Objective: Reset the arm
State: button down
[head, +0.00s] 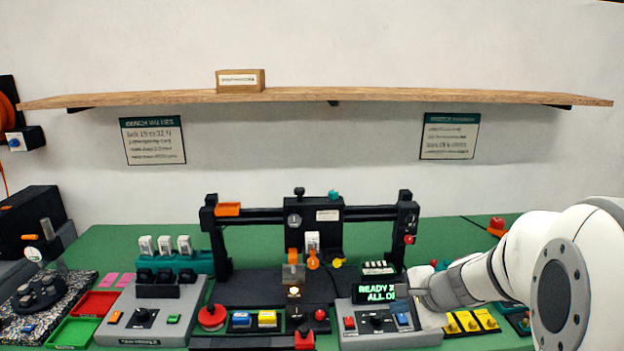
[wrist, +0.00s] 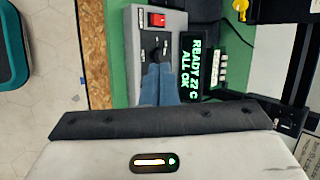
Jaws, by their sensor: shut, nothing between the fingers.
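My gripper (wrist: 159,72) shows in the wrist view with its blue fingers together and nothing between them. The fingertips are over the grey control box (wrist: 143,22), just beside its dark knob (wrist: 157,48); I cannot tell whether they touch. A red switch (wrist: 157,19) sits at the box's far end. The lit screen (wrist: 193,65) beside the fingers reads "READY 22 C ALL OK". The fingertips are not clear there.
A black gantry frame (head: 262,216) stands behind the box. Yellow switches (head: 470,321) lie close under my arm on the right. A second grey control box (head: 143,322) and red (head: 97,303) and green (head: 72,332) trays are at left.

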jog(key=s+a+r+n+g+h, duration=0.1)
jog(key=s+a+n+g+h, duration=0.1)
jog(key=s+n, duration=0.5)
jog(key=s+a+r+n+g+h, duration=0.2)
jog(key=s+n, duration=0.6)
jog(key=s, duration=0.4)
jog(key=shift+a, duration=0.3)
